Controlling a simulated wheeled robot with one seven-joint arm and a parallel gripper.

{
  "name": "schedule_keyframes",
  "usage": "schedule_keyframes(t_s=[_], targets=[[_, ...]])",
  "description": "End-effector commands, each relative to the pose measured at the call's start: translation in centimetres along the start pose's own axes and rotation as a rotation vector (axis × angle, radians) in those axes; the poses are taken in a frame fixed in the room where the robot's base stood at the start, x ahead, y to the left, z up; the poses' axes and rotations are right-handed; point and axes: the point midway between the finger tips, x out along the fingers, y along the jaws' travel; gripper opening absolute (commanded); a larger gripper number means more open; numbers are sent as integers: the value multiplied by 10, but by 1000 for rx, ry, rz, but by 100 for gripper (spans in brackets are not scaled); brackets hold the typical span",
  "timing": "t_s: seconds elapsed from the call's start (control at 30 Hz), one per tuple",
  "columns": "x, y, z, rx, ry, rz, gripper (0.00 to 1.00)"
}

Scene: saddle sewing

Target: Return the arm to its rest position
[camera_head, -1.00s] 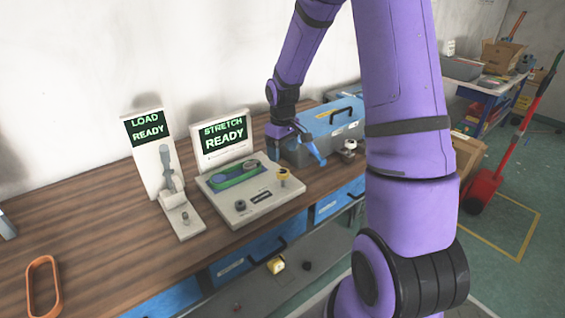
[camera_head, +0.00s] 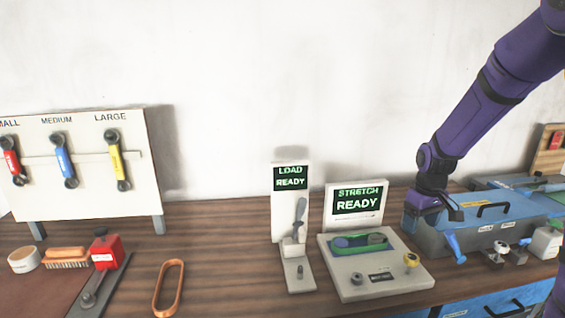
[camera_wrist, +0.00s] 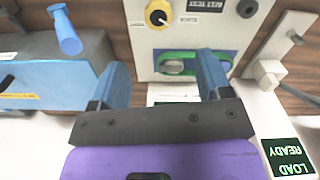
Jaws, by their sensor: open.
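My purple arm comes in from the right edge of the head view and bends down at a dark joint. My gripper (camera_head: 428,204) is low at its end, by the left end of the grey-blue toolbox. In the wrist view my gripper (camera_wrist: 160,75) shows two blue fingers spread apart with nothing between them. Past the fingertips is the stretch device (camera_head: 375,284), with a green loop around its pegs and a screen reading STRETCH READY. I cannot tell the exact gap between gripper and toolbox.
The toolbox (camera_head: 487,222) stands on the wooden bench to the right. The LOAD READY stand (camera_head: 291,215) is left of the stretch device. A rack (camera_head: 85,190) of small, medium and large tools, a brush (camera_head: 66,256), a red-topped tool (camera_head: 107,250) and an orange-brown loop (camera_head: 169,288) are farther left.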

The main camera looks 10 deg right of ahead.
Motion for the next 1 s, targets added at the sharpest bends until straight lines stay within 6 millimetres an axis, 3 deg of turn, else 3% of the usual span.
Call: schedule_keyframes(t_s=[0.27,0.5,0.8,1.0], targets=[[-74,-37,23,34,67,65,71],[-134,-76,60,80,145,104,71],[-188,-122,118,137,257,116,71],[-211,-149,161,172,338,101,71]])
